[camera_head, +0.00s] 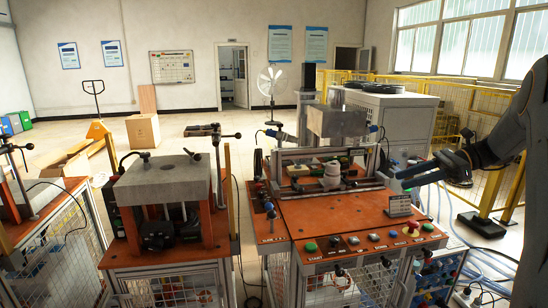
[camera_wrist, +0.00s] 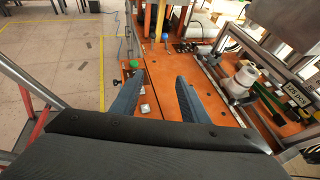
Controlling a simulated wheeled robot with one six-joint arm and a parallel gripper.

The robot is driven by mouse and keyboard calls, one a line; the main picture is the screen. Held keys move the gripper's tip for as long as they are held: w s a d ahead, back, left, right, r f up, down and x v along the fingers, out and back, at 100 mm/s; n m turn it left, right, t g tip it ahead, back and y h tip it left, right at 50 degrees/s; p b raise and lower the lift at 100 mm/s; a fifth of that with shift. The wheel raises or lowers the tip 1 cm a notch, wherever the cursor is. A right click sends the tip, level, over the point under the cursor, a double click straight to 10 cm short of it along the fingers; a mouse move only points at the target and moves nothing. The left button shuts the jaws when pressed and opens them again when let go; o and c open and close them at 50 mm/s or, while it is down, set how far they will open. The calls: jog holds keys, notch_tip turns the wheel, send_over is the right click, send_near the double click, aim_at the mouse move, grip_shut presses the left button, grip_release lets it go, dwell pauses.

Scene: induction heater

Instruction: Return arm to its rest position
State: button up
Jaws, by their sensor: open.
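My gripper (camera_head: 402,176) is at the right in the head view, reaching in from the right edge above the right end of the orange machine table (camera_head: 380,215). In the wrist view its two blue fingers (camera_wrist: 155,88) are spread apart with nothing between them, above an orange surface. The gripper is apart from the machine. My arm (camera_head: 505,135) comes down from the right edge.
The machine has a white cylindrical part (camera_head: 331,178), a metal box (camera_head: 337,121) above it, and several front buttons (camera_head: 352,240). A second orange station (camera_head: 165,190) stands left. A yellow fence (camera_head: 465,110) is behind my arm. Floor (camera_wrist: 55,60) is open left.

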jog(key=s+a+f+n+g+h+b, duration=0.2)
jog(key=s+a+f+n+h, duration=0.1)
jog(key=s+a+f, duration=0.4)
jog(key=s+a+f+n+g+h+b, duration=0.1)
jog(key=s+a+f+n+h+b, duration=0.25)
jog(key=a, duration=0.45)
jog(key=s+a+f+n+h+b, duration=0.2)
jog(key=s+f+n, duration=0.4)
jog(key=s, duration=0.3)
jog(key=s+a+f+n+t+h+b, duration=0.1)
jog(key=s+a+f+n+h+b, duration=0.1)
jog(key=s+n, duration=0.5)
notch_tip(320, 180, down, 4)
jog(key=shift+s+a+r+h, duration=0.1)
jog(key=shift+s+a+h, duration=0.65)
jog(key=shift+s+h, duration=0.4)
jog(key=shift+w, duration=0.1)
